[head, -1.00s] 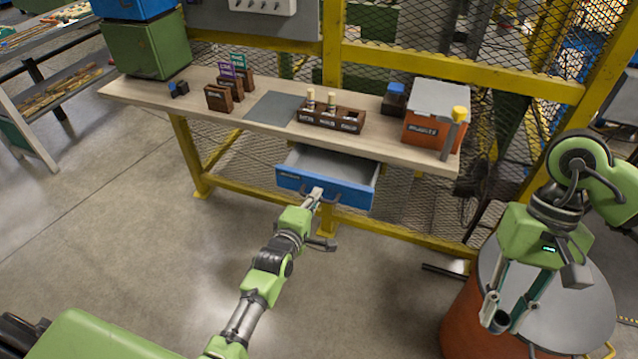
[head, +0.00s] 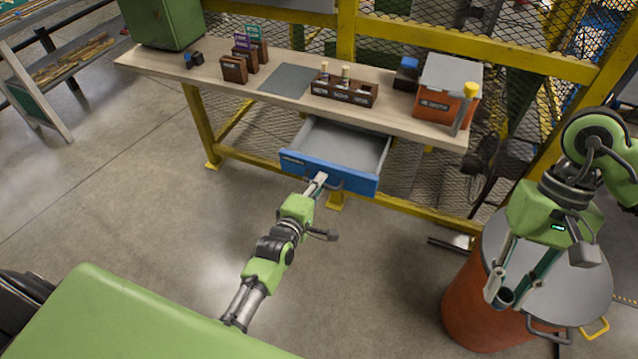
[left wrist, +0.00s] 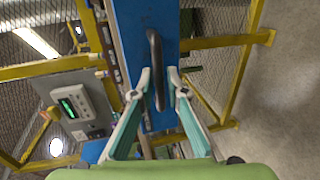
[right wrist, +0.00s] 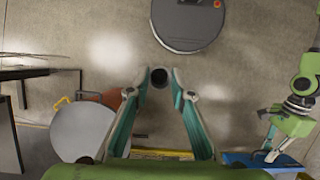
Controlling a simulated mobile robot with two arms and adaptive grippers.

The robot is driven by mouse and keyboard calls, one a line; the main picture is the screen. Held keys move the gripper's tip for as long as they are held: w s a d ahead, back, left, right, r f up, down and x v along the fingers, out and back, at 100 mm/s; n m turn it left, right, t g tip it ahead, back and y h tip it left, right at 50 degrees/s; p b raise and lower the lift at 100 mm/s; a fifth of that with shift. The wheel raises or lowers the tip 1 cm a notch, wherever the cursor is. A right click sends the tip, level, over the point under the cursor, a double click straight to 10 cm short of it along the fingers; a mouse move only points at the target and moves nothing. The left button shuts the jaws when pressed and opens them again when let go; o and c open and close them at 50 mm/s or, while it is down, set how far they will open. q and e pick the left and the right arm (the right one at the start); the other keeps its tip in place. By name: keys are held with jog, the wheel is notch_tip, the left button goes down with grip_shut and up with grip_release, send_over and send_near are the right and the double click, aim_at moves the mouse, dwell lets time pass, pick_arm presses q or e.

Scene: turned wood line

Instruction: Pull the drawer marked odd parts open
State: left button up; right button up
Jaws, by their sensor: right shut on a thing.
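The blue-fronted drawer (head: 352,180) under the workbench stands partly open, its grey inside showing and empty where visible. My left gripper (head: 320,180) is at the drawer front. My right gripper (head: 499,297) is away to the right above a drum. In the right wrist view, my right gripper (right wrist: 159,75) is shut on a small dark round thing (right wrist: 159,79).
The workbench (head: 220,86) carries a dark wooden parts box (head: 345,92), a grey mat (head: 287,80), small wooden holders and an orange bin (head: 440,105). An orange drum (head: 470,310) with a grey lid stands at right. Floor before the drawer is clear.

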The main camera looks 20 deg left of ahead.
pick_arm(q)
jog(key=v, duration=1.2)
dwell(0.4)
